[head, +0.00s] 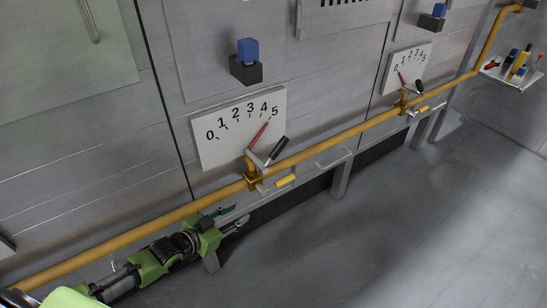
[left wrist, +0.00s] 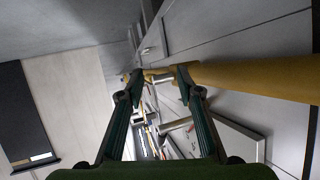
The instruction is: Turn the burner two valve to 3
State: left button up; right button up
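The nearer valve (head: 252,180) sits on the yellow pipe under a white dial plate (head: 212,151) marked 0 to 5. Its red needle (head: 259,136) points near 4 to 5. Its black-tipped lever (head: 277,151) tilts up to the right. The farther valve (head: 404,102) has a like plate (head: 388,80), with its red needle (head: 402,78) near 0 to 1. No burner labels are readable. My green left gripper (head: 238,217) is below and left of the nearer valve, apart from its lever. In the left wrist view its fingers (left wrist: 160,73) are spread. My right gripper is out of view.
The yellow pipe (head: 345,135) runs along the wall; in the left wrist view it (left wrist: 250,80) passes close by the right finger. Yellow handles (head: 285,181) project below the pipe. Blue-topped black knobs (head: 246,62) stick out above the plates. A small shelf (head: 507,77) holds tools. The floor is clear.

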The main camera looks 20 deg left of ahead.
pick_arm(q)
jog(key=w+d+r+m+t+h+b, duration=0.1)
jog(key=d+r+m+h+b, duration=0.2)
jog(key=r, duration=0.7)
jog(key=t+h, duration=0.2)
send_near(273, 152)
jog(key=shift+n, duration=0.3)
jog(key=b+x, duration=0.1)
jog(key=x, duration=1.1)
jog(key=shift+b, duration=0.35)
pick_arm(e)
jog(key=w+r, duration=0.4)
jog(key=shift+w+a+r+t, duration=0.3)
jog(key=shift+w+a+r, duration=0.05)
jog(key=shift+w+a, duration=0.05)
pick_arm(q)
grip_shut()
